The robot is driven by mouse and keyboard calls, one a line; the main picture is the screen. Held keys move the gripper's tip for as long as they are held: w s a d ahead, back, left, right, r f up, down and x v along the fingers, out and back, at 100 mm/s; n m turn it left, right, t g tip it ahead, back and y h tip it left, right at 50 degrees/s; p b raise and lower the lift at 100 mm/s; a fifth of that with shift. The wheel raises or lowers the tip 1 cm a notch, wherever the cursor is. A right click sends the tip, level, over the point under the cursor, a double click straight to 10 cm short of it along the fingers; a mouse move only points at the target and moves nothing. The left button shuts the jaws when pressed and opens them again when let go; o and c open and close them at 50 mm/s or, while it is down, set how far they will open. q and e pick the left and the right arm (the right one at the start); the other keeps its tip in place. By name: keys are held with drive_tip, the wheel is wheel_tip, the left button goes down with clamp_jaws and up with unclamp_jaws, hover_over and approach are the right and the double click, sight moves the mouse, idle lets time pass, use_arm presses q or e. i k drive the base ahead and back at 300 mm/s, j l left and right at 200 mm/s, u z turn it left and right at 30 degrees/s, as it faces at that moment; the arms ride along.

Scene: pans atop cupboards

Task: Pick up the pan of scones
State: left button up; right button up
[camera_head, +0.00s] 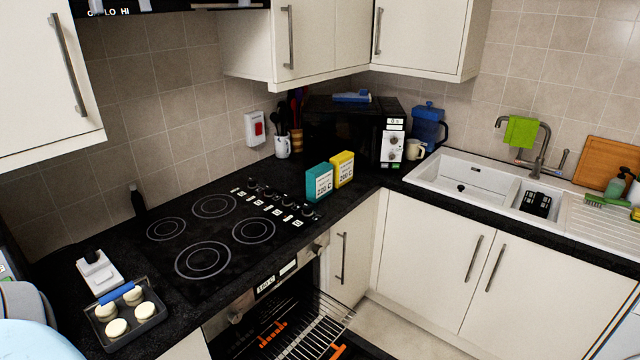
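The pan of scones is a small dark square pan (157,322) at the lower left of the head view. It sits on the black worktop, left of the hob and close to the front edge. Several pale round scones (117,328) lie in it. A blue bar (115,292) runs along its back side, partly over the scones. Neither of my grippers shows in this view, and nothing is seen touching the pan.
A white block with a black top (97,272) stands just behind the pan. The black hob (210,240) lies to its right. The oven below is open, with a wire rack (310,335) sticking out. Teal and yellow boxes (319,182) stand beyond the hob. Pale rounded shapes fill the lower left corner.

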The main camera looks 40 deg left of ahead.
sight(123, 315)
drive_tip(key=u, duration=2.5)
